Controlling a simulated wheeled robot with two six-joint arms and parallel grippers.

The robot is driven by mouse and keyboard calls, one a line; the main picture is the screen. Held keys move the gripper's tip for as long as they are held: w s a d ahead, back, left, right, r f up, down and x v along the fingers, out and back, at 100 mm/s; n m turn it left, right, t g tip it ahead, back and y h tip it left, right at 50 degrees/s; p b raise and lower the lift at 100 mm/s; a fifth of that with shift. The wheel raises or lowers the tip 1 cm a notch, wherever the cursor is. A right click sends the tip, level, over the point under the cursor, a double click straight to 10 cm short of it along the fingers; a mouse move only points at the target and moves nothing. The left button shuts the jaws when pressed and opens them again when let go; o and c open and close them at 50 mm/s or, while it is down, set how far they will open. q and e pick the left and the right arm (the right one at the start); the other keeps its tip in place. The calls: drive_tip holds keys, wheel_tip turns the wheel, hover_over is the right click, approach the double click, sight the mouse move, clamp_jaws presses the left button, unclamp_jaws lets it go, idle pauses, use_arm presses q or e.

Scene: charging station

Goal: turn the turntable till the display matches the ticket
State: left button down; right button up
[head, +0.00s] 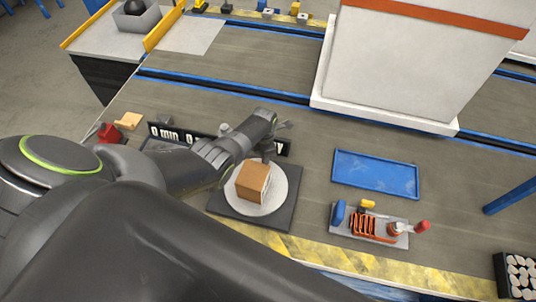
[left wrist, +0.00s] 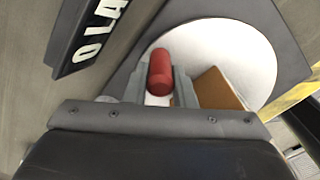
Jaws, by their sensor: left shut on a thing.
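The turntable is a white disc (head: 242,203) on a dark square base (head: 222,212), with a brown box (head: 252,184) standing on it. My left gripper (head: 267,152) is over the disc's far side. In the left wrist view it is shut on a red upright peg (left wrist: 160,72) at the white disc (left wrist: 245,50); the brown box (left wrist: 218,92) is beside the fingers. The black display (head: 170,133) behind the turntable shows "0 min 0" and is partly hidden by my left arm. No ticket can be made out. My right gripper is not in view.
A blue tray (head: 376,174) and a grey fixture with an orange coil (head: 366,226) lie to the right. A large white housing (head: 410,65) stands behind. Red and tan blocks (head: 129,121) are at left. A black crate (head: 516,275) is at bottom right.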

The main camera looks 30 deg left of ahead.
use_arm(q)
drive_tip(key=shift+s+a+n, duration=0.15)
drive_tip(key=shift+a+n, duration=0.4)
drive_tip(key=shift+n, duration=0.05)
idle(0.3)
drive_tip(key=c, duration=1.2)
unclamp_jaws()
wheel_tip(320, 180, up, 17)
drive_tip(key=p, duration=0.5)
drive_tip(key=shift+r+p, duration=0.15)
drive_tip(key=shift+p, duration=0.2)
